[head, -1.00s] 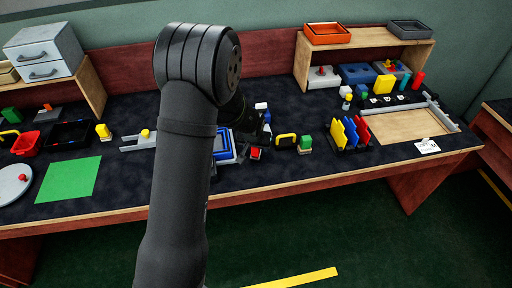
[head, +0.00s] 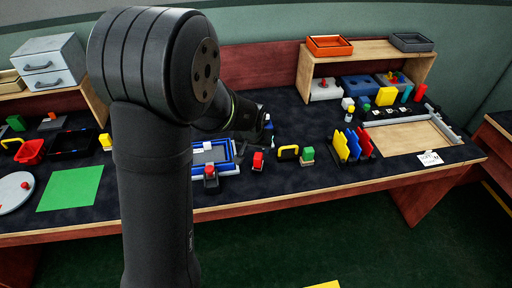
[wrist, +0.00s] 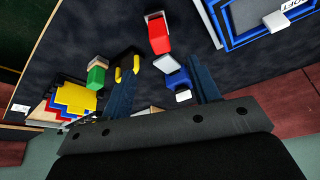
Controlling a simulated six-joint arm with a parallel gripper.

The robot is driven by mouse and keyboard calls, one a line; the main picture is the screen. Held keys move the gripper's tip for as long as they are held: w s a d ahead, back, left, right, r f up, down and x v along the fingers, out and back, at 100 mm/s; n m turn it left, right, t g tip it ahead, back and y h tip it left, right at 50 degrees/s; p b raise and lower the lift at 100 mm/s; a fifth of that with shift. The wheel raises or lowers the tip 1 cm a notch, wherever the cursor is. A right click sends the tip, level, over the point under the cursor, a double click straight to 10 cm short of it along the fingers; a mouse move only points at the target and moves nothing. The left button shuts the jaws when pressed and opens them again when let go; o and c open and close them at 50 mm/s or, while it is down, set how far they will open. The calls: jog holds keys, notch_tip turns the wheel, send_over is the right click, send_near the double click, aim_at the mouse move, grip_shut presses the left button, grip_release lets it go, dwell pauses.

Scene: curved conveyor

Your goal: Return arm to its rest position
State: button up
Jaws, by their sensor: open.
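My arm rises through the left middle of the head view. My gripper (head: 266,124) hangs over the middle of the dark table (head: 255,193), partly hidden by my own wrist. In the wrist view my gripper (wrist: 163,85) has its two blue fingers spread, with nothing held between them. A blue and white piece (wrist: 177,76) shows between the fingers, and a red piece (wrist: 158,34) lies beyond it; both look apart from the fingers.
A blue-rimmed tray (head: 232,158) lies below my wrist. A yellow-handled piece (head: 288,152), a green block (head: 307,153) and a rack of coloured plates (head: 352,146) stand to the right. A wooden shelf (head: 370,47) is at back right. A green mat (head: 70,188) lies left.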

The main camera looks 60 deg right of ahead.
aim_at(258, 155)
jog(key=x, duration=1.2)
jog(key=shift+d+r, duration=0.1)
jog(key=shift+r, duration=0.95)
